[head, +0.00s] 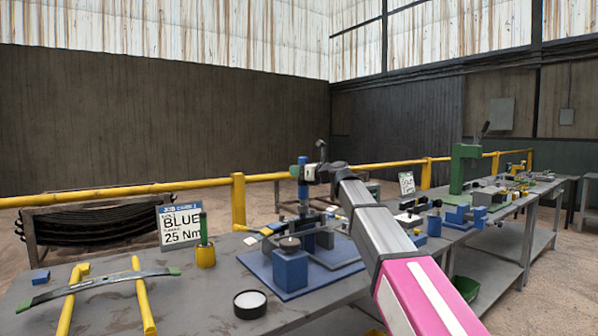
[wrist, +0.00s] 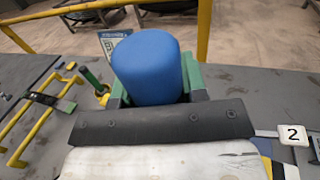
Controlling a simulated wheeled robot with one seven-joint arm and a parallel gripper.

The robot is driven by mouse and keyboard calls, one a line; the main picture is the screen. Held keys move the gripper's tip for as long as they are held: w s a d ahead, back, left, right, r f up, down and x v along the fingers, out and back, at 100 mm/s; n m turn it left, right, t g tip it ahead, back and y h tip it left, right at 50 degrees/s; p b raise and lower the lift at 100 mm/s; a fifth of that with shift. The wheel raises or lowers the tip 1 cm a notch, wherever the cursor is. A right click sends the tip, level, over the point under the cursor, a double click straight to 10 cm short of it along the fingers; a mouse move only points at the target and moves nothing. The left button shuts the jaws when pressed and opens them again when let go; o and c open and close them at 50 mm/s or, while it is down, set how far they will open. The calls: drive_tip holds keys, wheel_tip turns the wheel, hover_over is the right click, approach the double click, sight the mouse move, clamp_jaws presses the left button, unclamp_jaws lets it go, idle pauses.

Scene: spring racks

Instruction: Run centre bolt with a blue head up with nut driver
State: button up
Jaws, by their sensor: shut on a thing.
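My gripper (head: 304,173) is shut on an upright tool with a thick blue handle, which looks like the nut driver (head: 302,187). In the wrist view the rounded blue handle (wrist: 152,68) sits between the green finger pads. In the head view the tool stands over the back of the blue fixture plate (head: 262,262). Its lower end is lost among the dark fixture parts (head: 325,238). I cannot make out the blue-headed centre bolt, or whether the tool touches it. A job card (head: 181,225) reads "BLUE" and "25 Nm".
A blue block with a grey disc (head: 290,268) stands at the plate's front. A green-handled tool (head: 204,230) stands in a yellow cup (head: 205,257). A leaf spring (head: 100,284) lies across yellow stands at left. A round black-rimmed dish (head: 250,304) sits in front. A yellow rail (head: 130,191) runs behind.

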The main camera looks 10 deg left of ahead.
idle(0.9)
drive_tip(key=shift+o, duration=0.9)
drive_tip(key=shift+c, duration=0.9)
drive_tip(key=shift+f, duration=0.9)
idle(0.6)
drive_tip(key=shift+r, duration=0.15)
drive_tip(key=shift+r, duration=3.45)
